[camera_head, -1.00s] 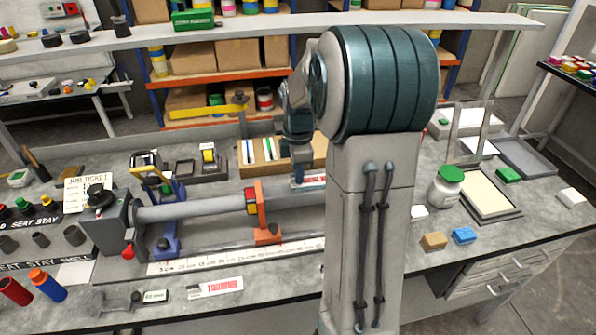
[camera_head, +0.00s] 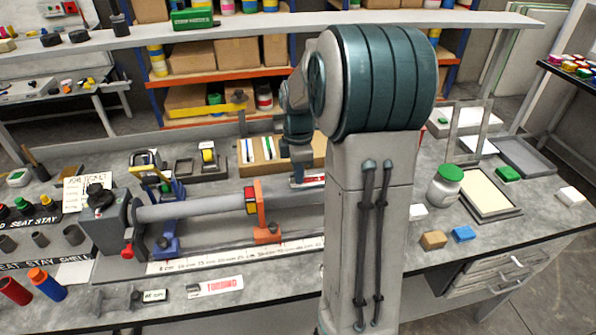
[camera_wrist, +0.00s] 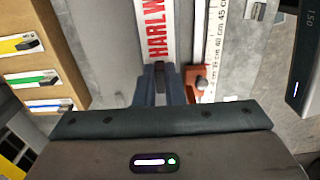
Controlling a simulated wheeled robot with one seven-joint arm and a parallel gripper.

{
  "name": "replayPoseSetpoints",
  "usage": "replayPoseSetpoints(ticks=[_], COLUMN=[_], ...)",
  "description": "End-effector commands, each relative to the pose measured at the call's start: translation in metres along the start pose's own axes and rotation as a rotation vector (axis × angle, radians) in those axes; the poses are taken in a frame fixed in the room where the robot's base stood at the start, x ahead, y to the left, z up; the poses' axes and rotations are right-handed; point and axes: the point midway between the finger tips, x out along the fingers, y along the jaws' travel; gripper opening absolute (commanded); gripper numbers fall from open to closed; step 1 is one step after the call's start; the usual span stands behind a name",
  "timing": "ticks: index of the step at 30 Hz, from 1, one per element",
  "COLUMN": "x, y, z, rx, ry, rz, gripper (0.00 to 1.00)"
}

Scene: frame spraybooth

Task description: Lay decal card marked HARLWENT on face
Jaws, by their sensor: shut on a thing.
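The decal card (camera_wrist: 158,25) is white with red letters, of which "HARLW" can be read in the wrist view. The rest of it is cut off by the frame edge or hidden. My gripper (camera_wrist: 163,72) is shut on the near end of the card. In the head view the card (camera_head: 309,181) shows as a small white and red strip below my gripper, partly hidden by my arm. The card is over the grey tube (camera_head: 200,205) held in the bench fixture. I cannot tell whether it touches the tube.
An orange support (camera_head: 262,212) with a red and yellow block and a blue clamp (camera_head: 165,220) stand at the tube. A ruler strip (camera_head: 230,258) runs along the front. A wooden box (camera_head: 262,160) of cards is behind. A green-lidded jar (camera_head: 446,186) is at right. Another red-lettered card (camera_head: 220,285) lies in front.

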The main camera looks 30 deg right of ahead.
Motion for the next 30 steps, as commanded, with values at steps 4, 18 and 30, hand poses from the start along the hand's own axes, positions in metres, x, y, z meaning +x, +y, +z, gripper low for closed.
replayPoseSetpoints(ticks=[4, 18, 30], x=[-0.0001, 0.0081, 0.0080], y=[0.0000, 0.0001, 0.0001], z=[0.0000, -0.0001, -0.0001], rx=[0.000, 0.000, 0.000], ry=[0.000, 0.000, 0.000], rz=[0.000, 0.000, 0.000], gripper=[0.00, 0.00, 0.00])
